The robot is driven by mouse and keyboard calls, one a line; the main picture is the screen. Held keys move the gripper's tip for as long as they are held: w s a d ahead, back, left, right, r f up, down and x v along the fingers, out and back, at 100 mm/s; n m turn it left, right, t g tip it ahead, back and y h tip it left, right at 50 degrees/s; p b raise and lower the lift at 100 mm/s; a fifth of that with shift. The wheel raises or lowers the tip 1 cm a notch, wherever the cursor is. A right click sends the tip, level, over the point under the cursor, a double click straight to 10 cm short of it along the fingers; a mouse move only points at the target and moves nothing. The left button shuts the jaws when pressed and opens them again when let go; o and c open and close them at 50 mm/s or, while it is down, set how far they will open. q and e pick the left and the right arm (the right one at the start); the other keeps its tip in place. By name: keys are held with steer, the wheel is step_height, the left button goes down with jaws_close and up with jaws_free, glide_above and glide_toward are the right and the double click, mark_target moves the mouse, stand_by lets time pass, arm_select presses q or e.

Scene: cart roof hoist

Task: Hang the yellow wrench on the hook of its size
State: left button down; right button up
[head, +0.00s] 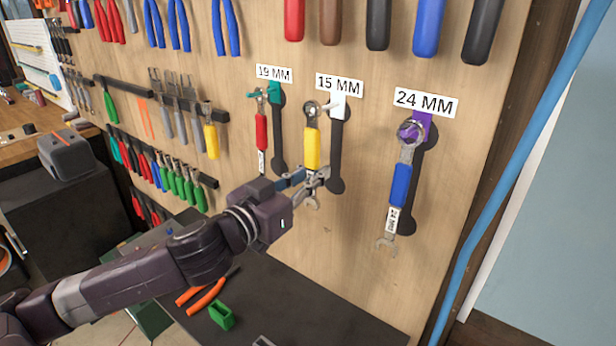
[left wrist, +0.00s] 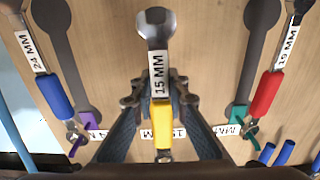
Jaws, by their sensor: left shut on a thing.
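The yellow wrench (head: 312,150) is upright in front of the pegboard wall, ring end up. Its shaft label reads 15 MM in the left wrist view (left wrist: 159,75). My left gripper (head: 316,176) is shut on its shaft below the yellow grip; the fingers flank it in the left wrist view (left wrist: 160,100). The white hook (head: 339,108) under the 15 MM sign (head: 339,85) is just right of the wrench's ring. I cannot tell whether the ring is around the hook tip. My right gripper is not in view.
A red wrench (head: 261,132) hangs at the teal 19 MM hook (head: 274,91) to the left. A blue wrench (head: 401,185) hangs at the purple 24 MM hook (head: 421,123) to the right.

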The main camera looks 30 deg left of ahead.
arm_select(q)
steer(key=shift+w+d+f+p, duration=0.15)
steer(key=shift+w+p, duration=0.1)
steer(key=shift+w, duration=0.65)
steer(key=shift+w+d+f+p, duration=0.15)
steer(key=shift+w+p, duration=0.05)
steer(key=shift+w, duration=0.65)
steer(key=shift+f, duration=0.1)
steer(key=c, duration=1.9)
jaws_free()
steer(key=shift+o, duration=0.4)
steer(key=shift+f, duration=0.1)
steer(key=s+a, duration=0.1)
steer(key=s, duration=0.6)
steer(key=shift+s, duration=0.2)
